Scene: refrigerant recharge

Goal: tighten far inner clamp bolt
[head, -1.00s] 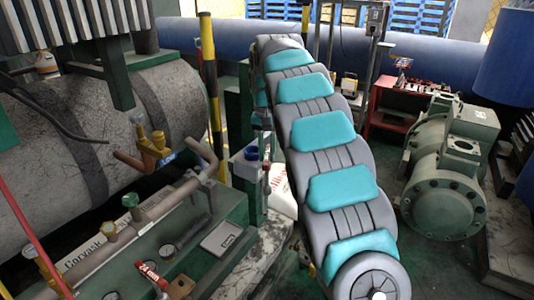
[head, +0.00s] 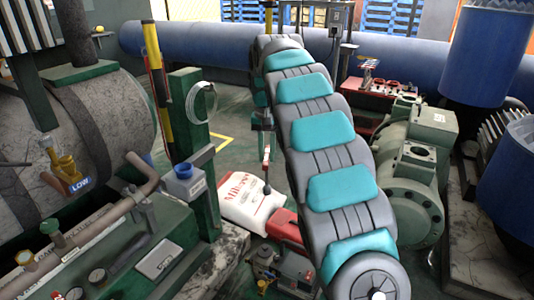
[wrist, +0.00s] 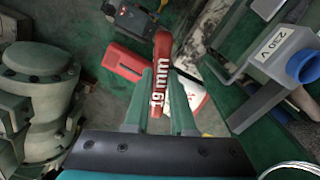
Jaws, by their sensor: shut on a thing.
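My gripper (wrist: 162,112) is shut on a red wrench (wrist: 161,72) marked "19 mm". The wrench stands out between the two green fingers in the wrist view, over the floor. In the head view my gripper (head: 264,122) is small, beyond my arm, with the wrench (head: 266,165) hanging below it. The wrench touches nothing else that I can make out. I cannot pick out the far inner clamp bolt or its clamp in either view.
A white and red sack (head: 247,197) lies on the floor below my gripper. A green compressor (head: 410,165) stands right of my arm. The green floor (head: 232,112) behind the post is bare.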

